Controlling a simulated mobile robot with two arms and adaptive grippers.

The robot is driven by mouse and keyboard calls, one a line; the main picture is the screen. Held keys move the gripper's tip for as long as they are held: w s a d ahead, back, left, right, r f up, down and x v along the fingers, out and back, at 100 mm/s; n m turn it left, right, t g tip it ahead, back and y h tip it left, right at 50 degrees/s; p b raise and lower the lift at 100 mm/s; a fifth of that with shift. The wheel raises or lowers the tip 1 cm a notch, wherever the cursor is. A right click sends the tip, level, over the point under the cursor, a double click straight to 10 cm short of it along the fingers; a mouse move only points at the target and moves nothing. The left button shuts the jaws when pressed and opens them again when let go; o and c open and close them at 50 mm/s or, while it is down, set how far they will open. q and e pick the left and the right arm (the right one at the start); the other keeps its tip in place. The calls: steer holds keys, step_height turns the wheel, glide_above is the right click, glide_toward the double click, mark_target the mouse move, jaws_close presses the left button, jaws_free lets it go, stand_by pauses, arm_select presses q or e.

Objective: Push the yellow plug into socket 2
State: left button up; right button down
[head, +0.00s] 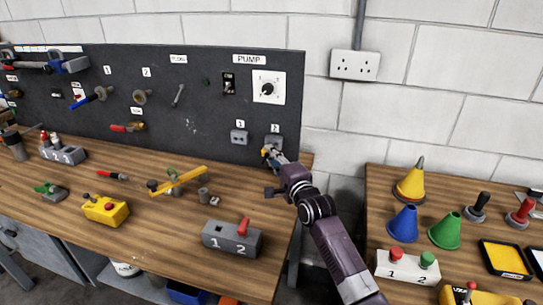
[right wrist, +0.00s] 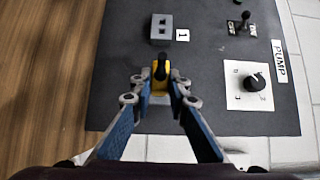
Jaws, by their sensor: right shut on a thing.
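My right gripper (head: 270,154) is at the lower right of the dark panel, shut on the yellow plug (head: 265,152). In the right wrist view the plug (right wrist: 160,72) sits between the fingertips of the gripper (right wrist: 160,90), with a black part on top. Socket 2 (head: 273,141) is a grey box under the label 2, right at the gripper's tip. The gripper and plug partly cover it, so I cannot tell whether the plug is in it or just in front. My left gripper is not seen.
Socket 1 (head: 239,137) is to the left on the panel (head: 200,125); it also shows in the right wrist view (right wrist: 162,28). The pump dial (head: 268,87) is above. A grey switch box (head: 232,238) stands on the wooden bench (head: 150,235) below. Cones stand on the right table.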

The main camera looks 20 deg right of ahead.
steer(key=shift+w+d+b, duration=0.5)
steer(key=shift+w, duration=0.2)
stand_by(0.6)
stand_by(0.7)
steer(key=shift+w+d, duration=0.3)
steer(key=shift+w, duration=0.15)
stand_by(0.3)
steer(key=shift+d+r, duration=0.1)
steer(key=shift+r, duration=0.05)
steer(key=c, duration=1.5)
jaws_free()
steer(key=shift+w, duration=0.15)
steer(key=shift+o, duration=0.2)
